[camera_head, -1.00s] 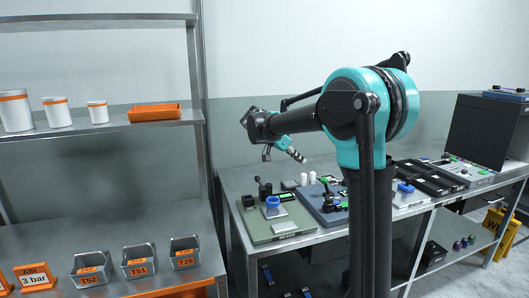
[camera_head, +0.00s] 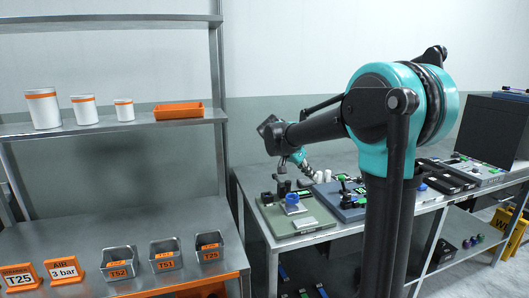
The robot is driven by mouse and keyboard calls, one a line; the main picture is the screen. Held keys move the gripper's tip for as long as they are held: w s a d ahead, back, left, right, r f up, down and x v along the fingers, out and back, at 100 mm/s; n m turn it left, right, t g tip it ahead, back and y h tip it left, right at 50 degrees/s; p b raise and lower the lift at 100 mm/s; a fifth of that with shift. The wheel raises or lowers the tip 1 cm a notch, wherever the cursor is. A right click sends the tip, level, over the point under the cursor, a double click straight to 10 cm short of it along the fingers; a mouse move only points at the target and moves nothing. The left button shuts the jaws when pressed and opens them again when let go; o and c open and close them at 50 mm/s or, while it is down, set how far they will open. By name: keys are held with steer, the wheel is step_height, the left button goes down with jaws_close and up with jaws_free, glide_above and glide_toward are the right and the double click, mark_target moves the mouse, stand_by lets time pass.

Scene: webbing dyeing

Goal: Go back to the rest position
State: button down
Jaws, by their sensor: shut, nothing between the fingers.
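My arm, teal and black, stands in the right half of the head view and reaches left over the metal bench (camera_head: 340,232). My gripper (camera_head: 313,173) is small in the picture, at the end of the arm, pointing down and right above the bench's back part. Its fingers look shut and I see nothing held in them. White cylinders (camera_head: 322,177) show close to the fingertips in the picture; I cannot tell how far apart they are in depth.
On the bench are a green-grey scale (camera_head: 300,222) with a blue ring (camera_head: 292,198), a blue device (camera_head: 345,210) and black units (camera_head: 440,177). At left, a metal rack holds white canisters (camera_head: 83,108), an orange tray (camera_head: 179,110) and labelled bins (camera_head: 165,254).

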steer(key=s+d+f+n+y, duration=0.1)
steer(key=s+f+n+y, duration=0.2)
steer(key=s+f, duration=0.7)
steer(key=s+d+f+n+y, duration=0.1)
steer(key=s+f+n+y, duration=0.3)
steer(key=s, duration=1.5)
step_height(320, 180, down, 7)
steer(key=n, duration=0.3)
steer(key=shift+d+t, duration=0.15)
steer(key=shift+t, duration=0.25)
steer(key=c, duration=2.2)
jaws_free()
